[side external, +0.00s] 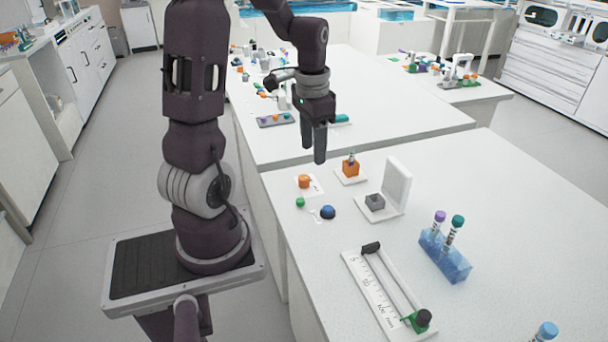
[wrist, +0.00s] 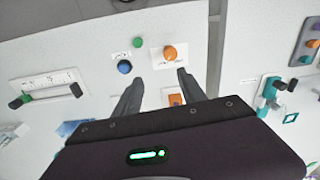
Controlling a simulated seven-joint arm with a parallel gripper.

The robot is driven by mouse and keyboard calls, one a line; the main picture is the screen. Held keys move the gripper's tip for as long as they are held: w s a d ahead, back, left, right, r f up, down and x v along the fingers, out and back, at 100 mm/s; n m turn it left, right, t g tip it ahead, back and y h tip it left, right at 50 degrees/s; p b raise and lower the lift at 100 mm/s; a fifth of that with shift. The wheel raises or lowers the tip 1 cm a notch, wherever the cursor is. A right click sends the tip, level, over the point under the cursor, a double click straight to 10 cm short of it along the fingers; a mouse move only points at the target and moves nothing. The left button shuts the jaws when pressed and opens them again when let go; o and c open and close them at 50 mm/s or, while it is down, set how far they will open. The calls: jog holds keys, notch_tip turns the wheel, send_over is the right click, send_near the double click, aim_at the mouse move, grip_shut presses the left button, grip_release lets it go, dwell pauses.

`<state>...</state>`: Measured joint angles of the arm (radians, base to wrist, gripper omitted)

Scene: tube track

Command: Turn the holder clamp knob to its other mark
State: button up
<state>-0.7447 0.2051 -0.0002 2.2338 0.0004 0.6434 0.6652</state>
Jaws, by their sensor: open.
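An orange knob (side external: 304,181) sits on a small white plate near the left edge of the near table. It also shows in the wrist view (wrist: 170,52), just beyond my fingertips. The marks on its plate are too small to read. An orange block holder (side external: 350,170) with a small tube in it stands on a white base to the knob's right. In the wrist view the holder (wrist: 175,99) is partly hidden between my fingers. My gripper (side external: 313,154) is open and empty, pointing down in the air above the table, apart from the knob and holder.
A green ball (side external: 300,202) and blue dome (side external: 328,212) sit near the knob. A grey block (side external: 375,202) stands before an upright white panel (side external: 397,184). A blue tube rack (side external: 444,258) and scaled slider track (side external: 375,290) lie nearer the front.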

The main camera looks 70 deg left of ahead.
aim_at(304, 177)
jog(key=a+f, duration=0.1)
jog(key=s+a+f, duration=0.1)
jog(key=a+f, duration=0.1)
jog(key=shift+f, duration=0.2)
notch_tip(304, 177, down, 7)
jog(key=shift+r, duration=0.1)
grip_shut()
